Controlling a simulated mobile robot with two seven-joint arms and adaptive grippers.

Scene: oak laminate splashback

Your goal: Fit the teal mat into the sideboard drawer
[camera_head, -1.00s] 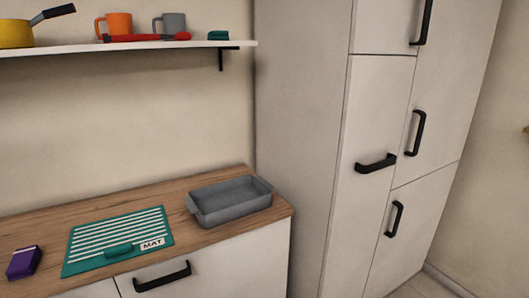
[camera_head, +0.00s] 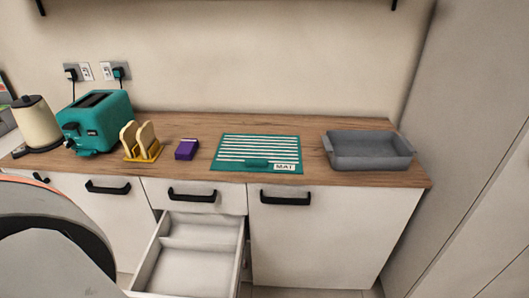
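The teal mat (camera_head: 228,142) lies flat on the wooden worktop, with white stripes, a small teal raised piece near its front edge and a "MAT" label at its front right. Below it and to the left, a sideboard drawer (camera_head: 186,273) stands pulled out; its pale inside has a divider and looks empty. A shut drawer front (camera_head: 210,199) with a black handle sits just above it. Neither of my grippers is in view. A rounded part of my own body shows at the lower left.
A grey tray (camera_head: 370,161) stands right of the mat. To its left are a purple box (camera_head: 187,149), a yellow toast rack (camera_head: 142,155), a teal toaster (camera_head: 94,124) and a cream kettle (camera_head: 36,125). A tall cabinet (camera_head: 470,120) bounds the right side.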

